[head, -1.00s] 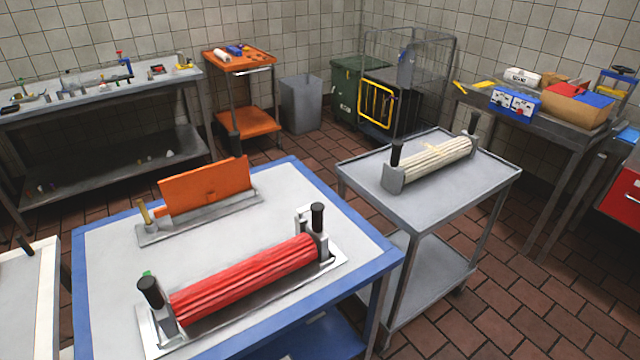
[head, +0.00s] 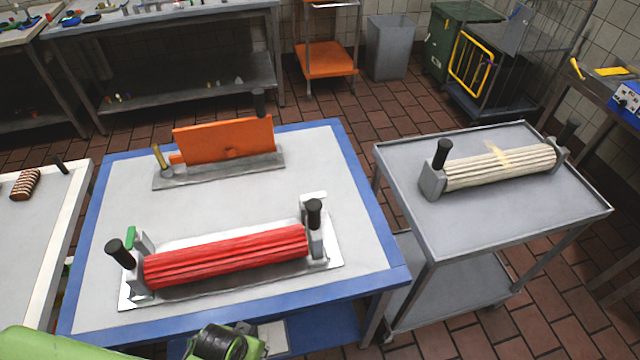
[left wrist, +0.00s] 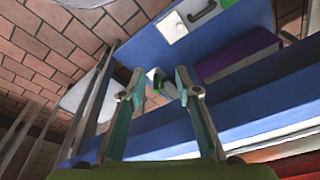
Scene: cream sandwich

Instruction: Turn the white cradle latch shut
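A ribbed red roller (head: 228,257) lies in a cradle on a metal plate (head: 180,290) on the blue-edged table. A white latch-like piece (head: 313,196) stands up at the cradle's right end, beside a black handle (head: 314,214). A green tab (head: 131,237) is at the left end. Whether the white piece is fully open is hard to tell. My left gripper (left wrist: 160,79) is open and empty in the left wrist view, in front of a blue surface; small green and white pieces show between its fingers. In the head view only my left arm shows, at the bottom. My right gripper is not in view.
An orange plate (head: 222,139) stands in a grey base behind the roller. A cream roller (head: 500,166) lies on the grey cart (head: 400,165) at right. A white-edged table (head: 62,235) is at left. The blue-edged table (head: 365,220) has bare surface around the plate.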

